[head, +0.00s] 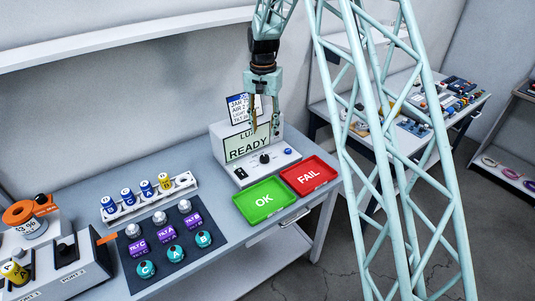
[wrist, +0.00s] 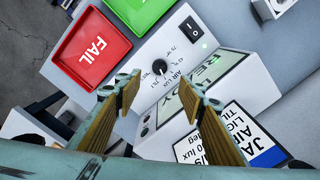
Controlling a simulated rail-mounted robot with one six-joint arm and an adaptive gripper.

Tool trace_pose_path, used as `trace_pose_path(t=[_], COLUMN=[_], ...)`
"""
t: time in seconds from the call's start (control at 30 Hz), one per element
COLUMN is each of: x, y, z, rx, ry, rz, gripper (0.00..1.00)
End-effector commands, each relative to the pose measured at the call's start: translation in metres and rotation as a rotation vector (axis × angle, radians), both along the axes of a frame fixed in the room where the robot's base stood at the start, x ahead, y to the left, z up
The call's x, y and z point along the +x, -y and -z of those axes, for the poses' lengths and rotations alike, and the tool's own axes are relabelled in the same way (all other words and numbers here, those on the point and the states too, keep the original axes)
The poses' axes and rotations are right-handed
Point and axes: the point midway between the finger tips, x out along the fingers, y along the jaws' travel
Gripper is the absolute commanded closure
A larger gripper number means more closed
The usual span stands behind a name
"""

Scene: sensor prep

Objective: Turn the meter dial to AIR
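The meter (head: 279,162) is a white box with a lit screen (head: 240,146) reading READY, with a partly hidden line starting "LU" above it. Its dial (head: 264,158) is a small black knob on the sloped front panel. The dial shows in the wrist view (wrist: 160,67) with a white mark and small labels around it, AIR and LUX among them; I cannot tell surely which label the mark points at. My gripper (head: 265,128) points down over the meter, above the dial and apart from it. In the wrist view my gripper (wrist: 159,92) has its fingers wide apart with nothing between them.
A green OK tray (head: 262,212) and a red FAIL tray (head: 322,187) lie in front of the meter. A printed card (head: 237,108) stands behind. Sensors on a dark mat (head: 185,255) are at left.

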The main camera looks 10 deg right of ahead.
Motion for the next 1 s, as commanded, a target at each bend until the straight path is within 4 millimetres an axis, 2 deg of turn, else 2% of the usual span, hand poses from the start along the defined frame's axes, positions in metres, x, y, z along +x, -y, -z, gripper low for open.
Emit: trace_pose_path(t=[0.2,0.73,1.0], x=[0.006,0.006,0.006], y=[0.000,0.000,0.000], z=[0.011,0.015,0.035], rx=[0.000,0.000,0.001], ry=[-0.005,-0.006,-0.007], rz=[0.008,0.009,0.009], gripper=[0.64,0.64,0.64])
